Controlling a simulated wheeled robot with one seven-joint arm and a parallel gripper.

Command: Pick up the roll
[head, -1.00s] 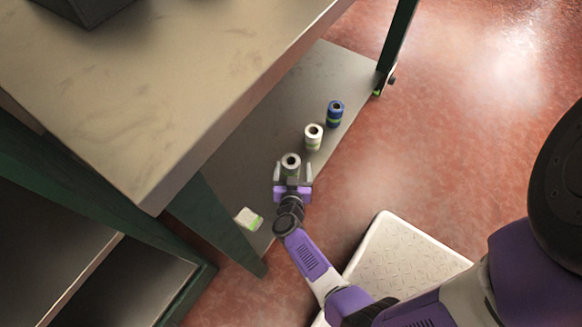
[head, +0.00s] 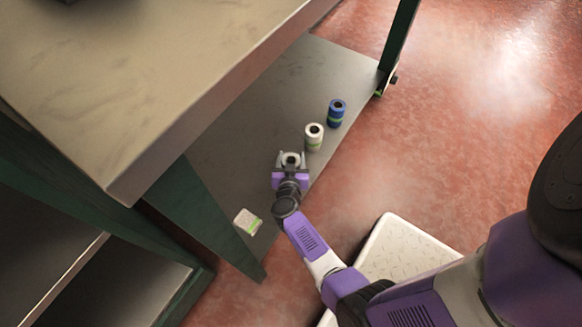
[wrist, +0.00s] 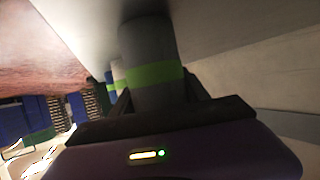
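A grey roll (head: 291,158) with a hollow top stands on the lower shelf (head: 237,137). My gripper (head: 291,160) is at it from the front, with one finger on each side. In the wrist view the roll (wrist: 153,45) is large and shows a green band. The fingers sit close against its sides there, and my gripper (wrist: 158,95) looks shut on it. The roll's lower part is hidden behind my gripper. I see no clear gap under it and cannot tell whether it is lifted.
A white roll (head: 314,136) and a blue roll (head: 337,113) stand farther back along the shelf. The tabletop (head: 150,80) overhangs the shelf. A green table leg (head: 205,215) stands left of my arm.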

